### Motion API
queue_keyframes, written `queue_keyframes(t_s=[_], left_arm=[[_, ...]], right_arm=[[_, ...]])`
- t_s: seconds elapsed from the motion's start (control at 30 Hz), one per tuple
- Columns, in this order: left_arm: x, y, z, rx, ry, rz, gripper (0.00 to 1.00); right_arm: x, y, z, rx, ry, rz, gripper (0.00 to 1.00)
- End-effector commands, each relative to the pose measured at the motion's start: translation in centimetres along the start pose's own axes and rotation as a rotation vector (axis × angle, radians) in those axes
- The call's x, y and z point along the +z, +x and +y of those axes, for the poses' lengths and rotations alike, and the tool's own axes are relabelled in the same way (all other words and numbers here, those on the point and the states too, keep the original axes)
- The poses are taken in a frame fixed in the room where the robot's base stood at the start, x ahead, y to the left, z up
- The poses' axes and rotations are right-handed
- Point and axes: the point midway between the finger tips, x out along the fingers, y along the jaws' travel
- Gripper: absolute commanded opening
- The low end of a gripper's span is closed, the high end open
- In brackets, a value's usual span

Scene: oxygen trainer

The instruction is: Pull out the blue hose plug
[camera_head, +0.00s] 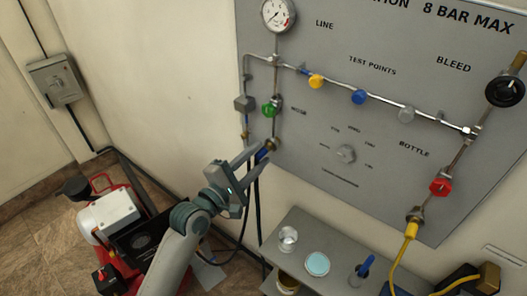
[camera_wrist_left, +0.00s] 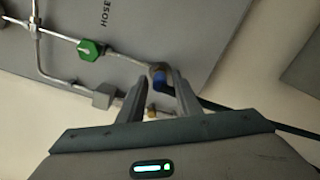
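The blue hose plug (camera_head: 262,156) sits at a brass fitting (camera_head: 271,144) low on the left of the grey panel. A dark hose hangs below it. My left gripper (camera_head: 254,154) reaches it from the lower left, one finger on each side. In the left wrist view, the blue plug (camera_wrist_left: 159,82) shows between the fingertips of my left gripper (camera_wrist_left: 160,82), nearer the right finger. A gap shows at the left finger; I cannot tell whether the right one touches. The fingers are apart. My right gripper is in neither view.
A green valve handle (camera_head: 271,108) and grey fitting (camera_head: 243,103) sit just above the plug. A grey shelf (camera_head: 325,245) with a jar (camera_head: 288,238) and a blue-topped container (camera_head: 317,263) stands below right. A red machine (camera_head: 112,225) stands on the floor left.

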Motion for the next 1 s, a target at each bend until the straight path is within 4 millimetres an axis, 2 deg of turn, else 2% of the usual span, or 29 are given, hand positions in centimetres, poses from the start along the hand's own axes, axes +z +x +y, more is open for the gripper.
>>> queue_keyframes(t_s=[1.0], left_arm=[[-0.01,-0.02,-0.03,0.0,-0.001,0.0,0.31]], right_arm=[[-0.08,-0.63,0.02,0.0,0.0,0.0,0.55]])
